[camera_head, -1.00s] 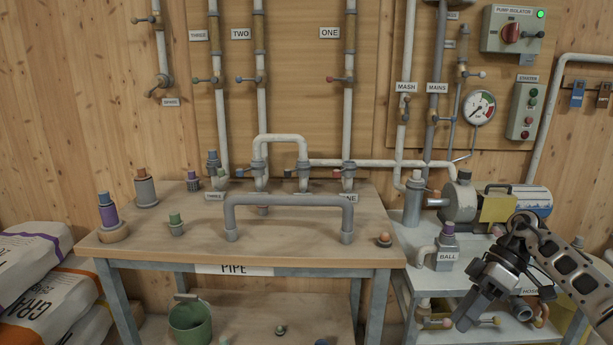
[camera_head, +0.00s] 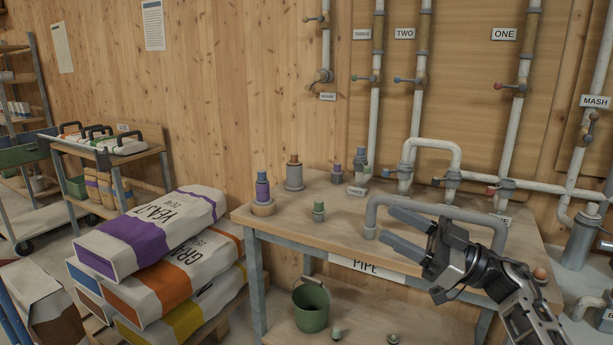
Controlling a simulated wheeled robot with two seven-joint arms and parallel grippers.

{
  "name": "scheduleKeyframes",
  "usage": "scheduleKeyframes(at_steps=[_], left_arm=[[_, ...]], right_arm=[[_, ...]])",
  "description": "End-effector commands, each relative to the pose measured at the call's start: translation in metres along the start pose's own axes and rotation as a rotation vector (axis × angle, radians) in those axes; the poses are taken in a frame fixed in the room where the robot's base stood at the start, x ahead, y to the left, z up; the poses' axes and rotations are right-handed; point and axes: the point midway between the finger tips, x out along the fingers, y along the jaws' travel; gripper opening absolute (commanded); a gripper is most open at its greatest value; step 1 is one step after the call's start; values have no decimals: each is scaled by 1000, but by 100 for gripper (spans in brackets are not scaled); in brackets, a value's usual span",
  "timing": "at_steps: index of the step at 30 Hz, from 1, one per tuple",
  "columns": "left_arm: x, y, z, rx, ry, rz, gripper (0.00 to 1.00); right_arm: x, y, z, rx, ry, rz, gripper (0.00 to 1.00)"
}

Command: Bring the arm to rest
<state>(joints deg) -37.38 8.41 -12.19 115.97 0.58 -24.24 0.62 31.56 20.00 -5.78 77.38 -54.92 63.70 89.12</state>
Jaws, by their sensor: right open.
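My right gripper (camera_head: 396,231) is open and empty. Its two grey fingers point left, in front of the wooden bench (camera_head: 290,226) in the head view. My right arm (camera_head: 520,305) comes in from the lower right. The gripper and arm hide part of the grey pipe loop (camera_head: 419,200) on the bench and part of the bench's right front edge. I cannot tell whether the fingers touch anything, but they look clear of the bench. My left gripper is not in view.
Feed sacks (camera_head: 160,225) are stacked at the bench's left. Small fittings (camera_head: 263,190) stand on the bench. A green bucket (camera_head: 311,305) sits on its lower shelf. Wall pipes (camera_head: 416,90) rise behind. A trolley (camera_head: 110,160) stands far left, with open floor near it.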

Motion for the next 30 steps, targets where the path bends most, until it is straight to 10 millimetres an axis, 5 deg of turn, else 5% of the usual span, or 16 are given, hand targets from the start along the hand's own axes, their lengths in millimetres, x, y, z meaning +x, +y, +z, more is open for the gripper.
scheduleKeyframes(at_steps=[3, 7, 10, 15, 20, 30], left_arm=[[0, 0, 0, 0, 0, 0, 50], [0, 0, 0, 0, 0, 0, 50], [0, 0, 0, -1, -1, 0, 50], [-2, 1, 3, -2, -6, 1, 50], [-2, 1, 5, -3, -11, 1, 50], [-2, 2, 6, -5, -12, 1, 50]], right_arm=[[-14, 64, -27, -203, 108, 359, 54], [-53, 127, -30, -341, 42, 762, 54], [-85, 157, -15, -372, -107, 981, 54], [-127, 177, 26, -345, -414, 1166, 54], [-154, 173, 69, -276, -713, 1186, 54], [-166, 44, 180, -133, -828, 1055, 54]])
